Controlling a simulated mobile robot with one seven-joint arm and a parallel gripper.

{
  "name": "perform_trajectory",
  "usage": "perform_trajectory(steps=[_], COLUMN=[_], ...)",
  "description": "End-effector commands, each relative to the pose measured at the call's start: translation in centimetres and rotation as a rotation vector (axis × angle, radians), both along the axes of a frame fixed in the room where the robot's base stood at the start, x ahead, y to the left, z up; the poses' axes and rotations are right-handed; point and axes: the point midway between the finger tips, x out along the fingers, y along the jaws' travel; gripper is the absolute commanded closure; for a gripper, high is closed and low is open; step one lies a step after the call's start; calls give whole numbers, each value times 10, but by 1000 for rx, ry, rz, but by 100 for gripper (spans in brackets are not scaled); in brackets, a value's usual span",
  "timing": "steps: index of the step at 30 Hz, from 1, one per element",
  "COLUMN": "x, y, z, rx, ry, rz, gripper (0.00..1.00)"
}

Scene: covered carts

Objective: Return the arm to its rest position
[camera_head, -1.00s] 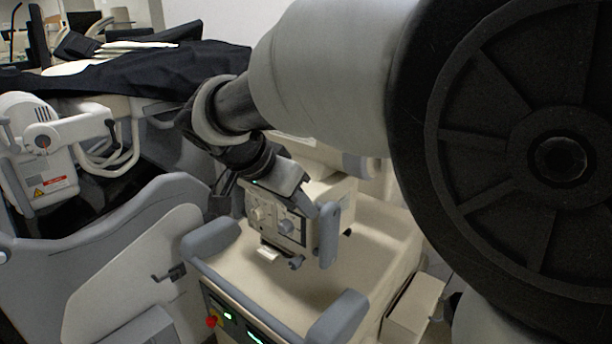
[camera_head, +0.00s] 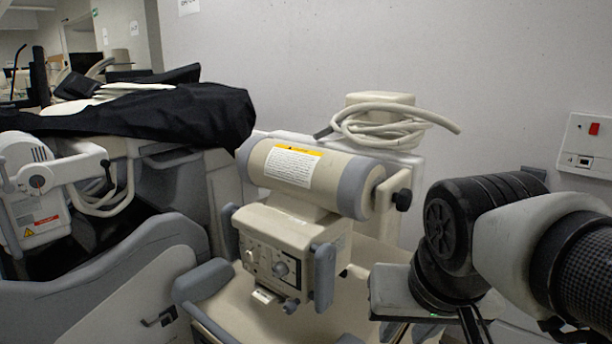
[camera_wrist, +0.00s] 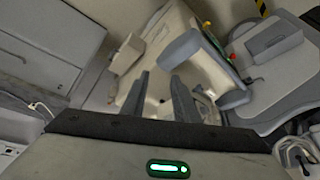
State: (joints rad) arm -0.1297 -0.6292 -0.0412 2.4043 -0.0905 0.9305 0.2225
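My arm comes in from the right edge of the head view, and its wrist hangs in front of the right side of a beige medical cart (camera_head: 225,307). My gripper points down at the bottom of that view, and its lower end is partly cut off. In the wrist view my gripper (camera_wrist: 159,97) shows two dark fingers with a clear gap between them. It is open, and nothing is held between the fingers. It appears apart from the cart below it.
The cart carries a cylinder unit (camera_head: 330,180), a control box (camera_head: 272,240) and a coiled hose (camera_head: 385,128). A black cloth (camera_head: 190,112) covers equipment at left. A wall panel with a red switch (camera_head: 590,140) is at right. A grey cabinet (camera_wrist: 45,45) shows in the wrist view.

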Motion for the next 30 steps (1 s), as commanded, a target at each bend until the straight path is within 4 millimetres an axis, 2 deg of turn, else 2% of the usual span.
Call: perform_trajectory(steps=[5, 6, 14, 24, 27, 30], x=[-27, -25, -24, -24, -24, -24], y=[-9, -7, -7, -7, -7, -7], z=[-10, 9, 63, 165, 181, 186], rx=[-34, -33, -33, -32, -32, -32], ry=[-59, -56, -52, -51, -51, -51], rz=[78, 86, 87, 86, 86, 86], gripper=[73, 73, 73, 73, 73, 73])
